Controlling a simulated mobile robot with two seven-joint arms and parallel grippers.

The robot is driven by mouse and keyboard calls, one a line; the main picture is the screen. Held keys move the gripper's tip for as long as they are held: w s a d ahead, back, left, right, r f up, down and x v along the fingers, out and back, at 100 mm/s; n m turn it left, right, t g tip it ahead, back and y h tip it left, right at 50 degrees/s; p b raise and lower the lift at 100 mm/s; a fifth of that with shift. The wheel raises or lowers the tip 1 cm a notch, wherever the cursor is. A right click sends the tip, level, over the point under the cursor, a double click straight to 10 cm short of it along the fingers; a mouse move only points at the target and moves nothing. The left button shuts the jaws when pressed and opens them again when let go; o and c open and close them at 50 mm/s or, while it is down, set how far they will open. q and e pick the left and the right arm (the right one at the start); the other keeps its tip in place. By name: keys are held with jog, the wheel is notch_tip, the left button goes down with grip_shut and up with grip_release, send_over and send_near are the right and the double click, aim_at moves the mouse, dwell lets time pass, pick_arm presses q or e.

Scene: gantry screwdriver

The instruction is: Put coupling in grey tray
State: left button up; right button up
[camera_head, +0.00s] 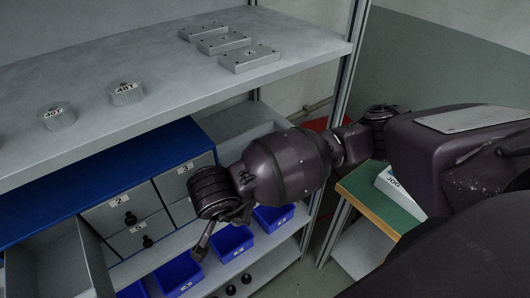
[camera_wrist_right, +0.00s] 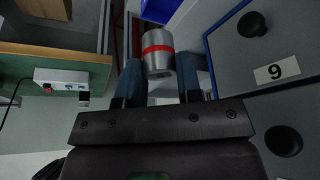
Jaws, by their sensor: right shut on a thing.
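The coupling (camera_wrist_right: 158,50), a silver metal cylinder with a red band, shows in the right wrist view. My right gripper (camera_wrist_right: 160,72) is shut on it, with one finger on each side. In the head view my right arm comes in from the right, and the right gripper (camera_head: 208,240) hangs in front of the shelf with blue bins; the coupling cannot be made out there. I cannot tell which is the grey tray. My left gripper is not in view.
Blue bins (camera_head: 232,243) line the lower shelf close to my right gripper. A drawer cabinet (camera_head: 150,165) stands behind it. The upper shelf (camera_head: 150,65) holds metal blocks and cylinders. A green-topped table (camera_head: 365,192) stands right.

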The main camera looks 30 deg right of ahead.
jog(key=w+d+b, duration=0.2)
jog(key=w+d, duration=0.6)
jog(key=w+d+b, duration=0.2)
jog(key=w+d, duration=0.5)
jog(key=d, duration=0.1)
jog(key=shift+w+d+f+b, duration=0.15)
jog(key=shift+w+b, duration=0.2)
jog(key=shift+b, duration=0.05)
jog(key=shift+w+d, duration=0.25)
notch_tip(320, 180, down, 3)
jog(key=shift+s+f+b, duration=0.1)
jog(key=shift+b, duration=0.65)
jog(key=shift+f, duration=0.2)
jog(key=shift+r, duration=0.2)
jog(key=shift+f, duration=0.1)
jog(key=o, duration=0.9)
jog(key=shift+o, duration=0.2)
